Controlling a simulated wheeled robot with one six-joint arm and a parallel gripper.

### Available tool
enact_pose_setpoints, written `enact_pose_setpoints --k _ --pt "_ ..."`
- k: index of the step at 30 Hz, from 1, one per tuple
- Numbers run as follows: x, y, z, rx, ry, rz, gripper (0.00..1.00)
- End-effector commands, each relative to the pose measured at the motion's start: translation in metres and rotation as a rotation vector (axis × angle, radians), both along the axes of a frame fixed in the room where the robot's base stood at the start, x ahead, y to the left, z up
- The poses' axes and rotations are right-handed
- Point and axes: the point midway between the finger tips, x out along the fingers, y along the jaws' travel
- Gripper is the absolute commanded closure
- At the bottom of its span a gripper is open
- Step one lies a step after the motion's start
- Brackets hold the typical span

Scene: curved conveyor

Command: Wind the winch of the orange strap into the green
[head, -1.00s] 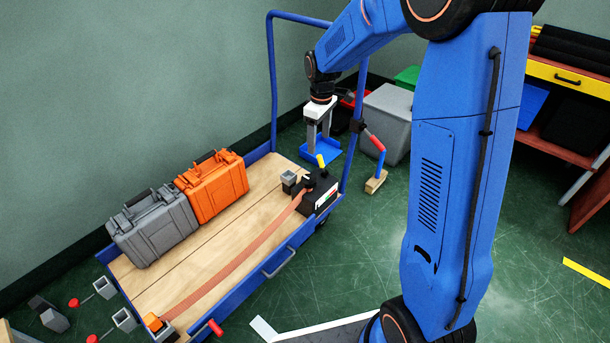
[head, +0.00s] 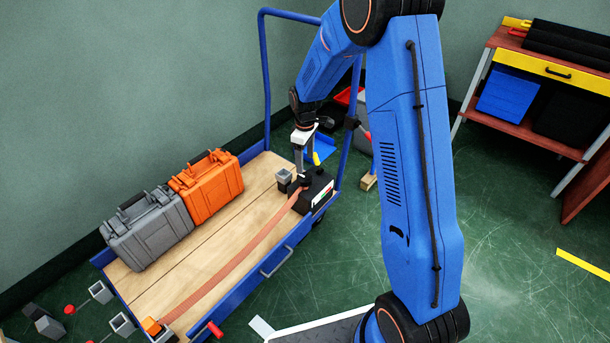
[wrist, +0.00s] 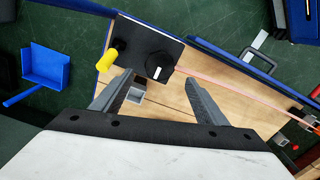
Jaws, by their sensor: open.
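The black winch (head: 319,190) sits at the far right end of the cart deck, with a yellow crank knob (head: 316,158) standing up. A small red, white and green gauge shows on its side; its pointer is too small to read. The orange strap (head: 232,262) runs flat from the winch to an orange end piece (head: 152,326) at the near end. In the wrist view the winch (wrist: 133,42) lies beyond the fingertips, with the yellow knob (wrist: 106,61) to the left. My gripper (wrist: 160,80) is open and empty above the winch; its fingers touch nothing visible.
An orange case (head: 212,187) and a grey case (head: 148,231) stand on the deck's wall side. A grey square socket (head: 284,177) sits beside the winch. The cart's blue push frame (head: 264,85) rises behind. A blue dustpan (wrist: 47,67) lies on the floor.

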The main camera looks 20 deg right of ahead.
Motion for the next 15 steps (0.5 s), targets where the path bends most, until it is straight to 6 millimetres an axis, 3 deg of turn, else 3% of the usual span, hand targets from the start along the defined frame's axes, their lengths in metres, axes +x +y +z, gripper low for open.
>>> enact_pose_setpoints --k 9,15 --pt "-0.001 0.0 -0.055 0.0 0.003 0.0 0.33" --pt "0.0 0.0 -0.077 0.0 0.001 0.0 0.33"
